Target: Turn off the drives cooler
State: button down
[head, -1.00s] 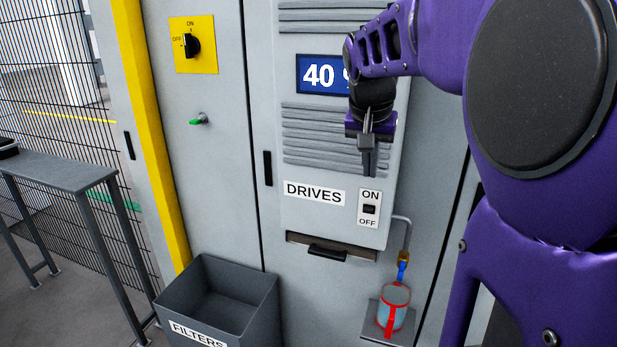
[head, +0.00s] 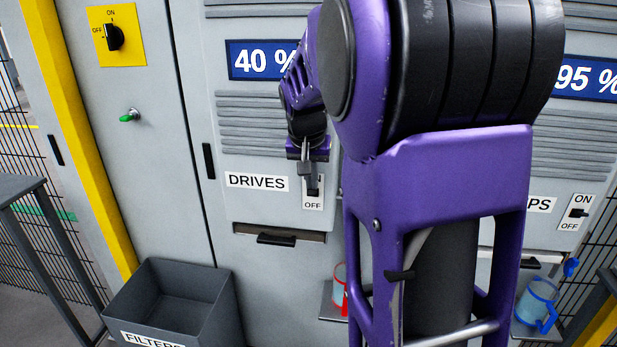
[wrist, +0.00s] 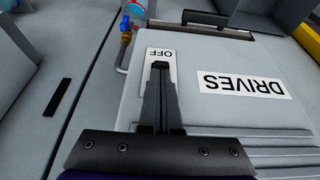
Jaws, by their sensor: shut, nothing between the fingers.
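The drives cooler (head: 228,220) is a grey unit on the cabinet door, with a blue "40 %" display (head: 262,60) and a "DRIVES" label (head: 257,181). Its ON/OFF switch plate (head: 313,204) is at the label's right. My gripper (head: 312,192) is shut and empty, with its fingertips in front of the plate. In the wrist view my gripper (wrist: 160,68) covers the switch and the ON word; only OFF (wrist: 151,53) shows. The rocker's position is hidden now. I cannot tell whether the fingertips touch it.
A second cooler with a "95 %" display (head: 588,78) and its own switch (head: 577,212) is at the right. A grey FILTERS bin (head: 170,310) stands below; red-handled (head: 340,290) and blue cups (head: 538,304) sit on shelves.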

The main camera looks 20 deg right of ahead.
aim_at(310, 197)
jog(key=shift+s+a+f+t+b, duration=0.15)
jog(key=shift+t+b, duration=0.15)
jog(key=shift+b, duration=0.45)
jog(key=shift+s+f+t+h+b, duration=0.2)
jog(key=shift+t+h+b, duration=0.2)
jog(key=shift+b, duration=0.7)
jog(key=shift+s+a+f+b, duration=0.15)
jog(key=shift+f+b, duration=0.1)
jog(key=shift+b, duration=0.45)
jog(key=f+b, duration=0.1)
jog(key=s+b, duration=0.1)
jog(key=shift+a+f+b, duration=0.3)
jog(key=shift+a+f, duration=0.05)
jog(key=shift+f, duration=0.05)
jog(key=shift+r, duration=0.1)
jog(key=shift+r+p, duration=0.55)
jog(key=shift+r, duration=0.2)
